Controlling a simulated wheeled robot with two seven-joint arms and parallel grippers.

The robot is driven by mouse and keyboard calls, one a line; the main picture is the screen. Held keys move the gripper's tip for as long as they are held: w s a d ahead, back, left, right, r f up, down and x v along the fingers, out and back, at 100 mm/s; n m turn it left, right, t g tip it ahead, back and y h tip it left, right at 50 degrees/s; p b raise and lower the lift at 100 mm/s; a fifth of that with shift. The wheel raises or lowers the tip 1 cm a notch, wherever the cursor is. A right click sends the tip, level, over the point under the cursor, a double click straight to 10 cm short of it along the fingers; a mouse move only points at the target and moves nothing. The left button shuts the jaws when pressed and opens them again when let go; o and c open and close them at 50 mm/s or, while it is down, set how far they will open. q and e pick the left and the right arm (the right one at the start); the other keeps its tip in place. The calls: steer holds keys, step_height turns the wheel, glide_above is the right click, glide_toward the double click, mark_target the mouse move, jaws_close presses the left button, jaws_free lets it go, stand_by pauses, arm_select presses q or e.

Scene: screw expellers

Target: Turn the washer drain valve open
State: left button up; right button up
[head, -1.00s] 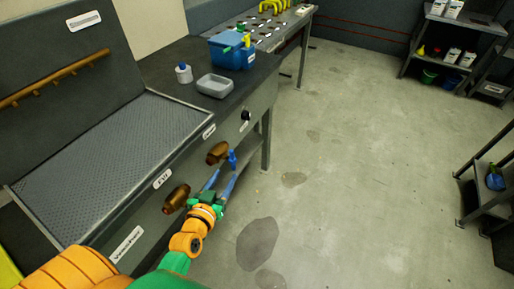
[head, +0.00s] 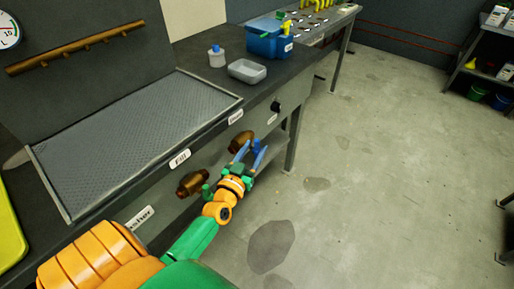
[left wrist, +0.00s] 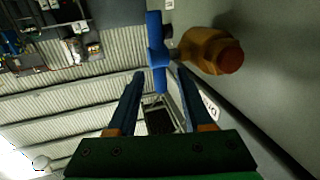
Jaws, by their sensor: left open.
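The washer drain valve is a brown body (head: 240,142) with a blue handle (head: 256,145), on the washer's front panel under the right label (head: 235,117). In the left wrist view the blue handle (left wrist: 156,50) stands upright beside the brown body (left wrist: 210,50). My left gripper (head: 251,156) is open at the blue handle. In the wrist view its fingers (left wrist: 159,76) lie either side of the handle's near end; I cannot tell whether they touch it. A second brown valve (head: 192,184) with a green handle is under the "Fill" label (head: 180,159). My right gripper is not in view.
The washer has a grey grated top (head: 130,135). A grey tray (head: 247,71), a small bottle (head: 216,57) and a blue box (head: 268,40) stand on the counter. A black knob (head: 276,106) sticks out right of the valves. The floor (head: 380,180) is clear.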

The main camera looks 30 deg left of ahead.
arm_select(q)
steer(key=shift+w+a, duration=0.25)
steer(key=shift+w, duration=0.9)
jaws_close()
